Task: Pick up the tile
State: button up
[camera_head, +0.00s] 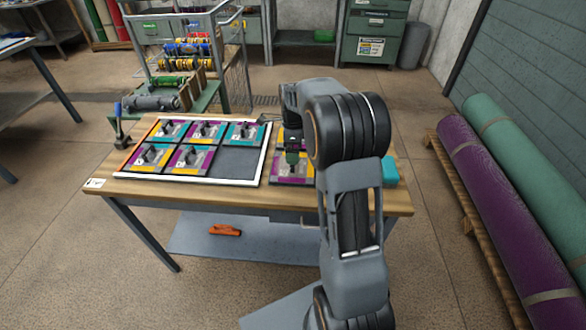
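Several square tiles in purple, teal, yellow and grey, each with a dark raised piece on top, lie in a white-edged frame (222,182) on the wooden table. The frame's front right part is bare dark grey. To the right of the frame, a similar tile (279,174) lies on the table. My gripper (292,160) points down over this tile, close above or at its dark piece. The arm covers the tile's right side, and the fingers are too small to tell whether they are open, shut or touching.
A teal block (390,172) sits at the table's right side. A clamp-like tool (121,125) stands at the left corner. A wire cart (185,50) is behind the table. Rolled rugs (515,205) lie on a pallet at right. An orange tool (225,229) is on the lower shelf.

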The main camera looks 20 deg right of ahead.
jog(key=shift+a+f, duration=0.1)
jog(key=shift+f, duration=2.65)
jog(key=c, duration=1)
